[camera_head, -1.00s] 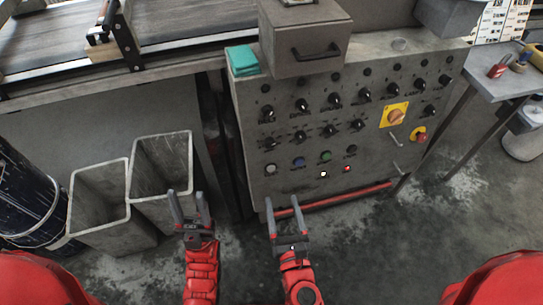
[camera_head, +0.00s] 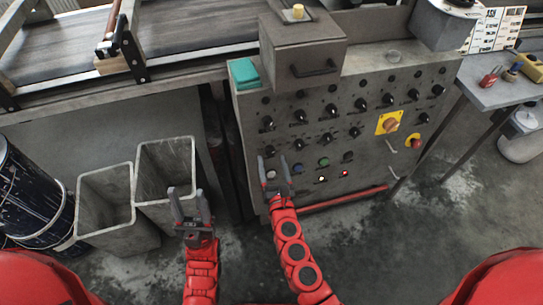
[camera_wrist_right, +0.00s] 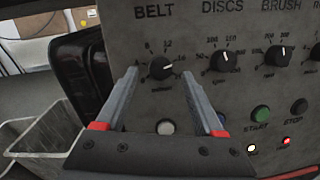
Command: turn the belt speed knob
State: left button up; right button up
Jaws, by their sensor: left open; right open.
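The belt speed knob (camera_wrist_right: 161,68) is a round black knob under the BELT label in the right wrist view. Its white pointer aims right and slightly up, near the 16. In the head view it is the leftmost knob of the lower row (camera_head: 270,150). My right gripper (camera_head: 274,159) is open and empty in front of the panel, just below this knob. In the wrist view its fingers (camera_wrist_right: 163,82) stand on either side of the knob, seemingly not touching it. My left gripper (camera_head: 189,192) is open and empty, low in front of the bins.
The grey control panel (camera_head: 375,155) carries several other knobs, including the DISCS knob (camera_wrist_right: 224,61) close by. A pale button (camera_wrist_right: 165,127) sits below the belt knob. Two grey bins (camera_head: 105,196) and a dark drum (camera_head: 32,200) stand at left.

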jog(key=shift+w+a, duration=0.15)
jog(key=shift+w, duration=0.75)
jog(key=shift+c, duration=0.3)
grip_shut()
